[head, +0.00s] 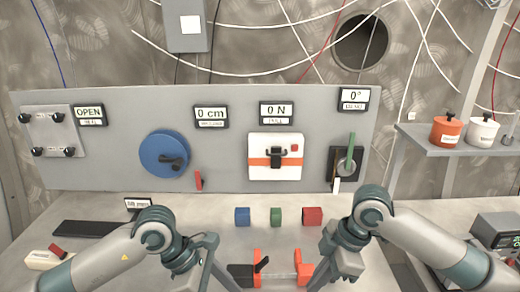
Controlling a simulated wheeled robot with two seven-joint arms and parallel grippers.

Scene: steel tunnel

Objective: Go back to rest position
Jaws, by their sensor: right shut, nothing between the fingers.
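My right arm comes in from the right, and its gripper (322,277) points down toward the bottom edge in the head view. It is shut and holds nothing. My left arm comes in from the left, and its gripper (215,274) points down at the bottom edge, partly cut off. I cannot tell whether its jaws are open. Both grippers are over the near part of the workbench (262,236), on either side of an orange and black clamp-like tool (304,268).
A blue cube (242,216), green cube (276,216) and red cube (312,216) stand in a row. Behind them is a grey panel (225,165) with a blue wheel (163,154), a white and orange box (275,157) and a green lever (350,155). Orange (446,131) and white (482,132) pots stand on a right shelf.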

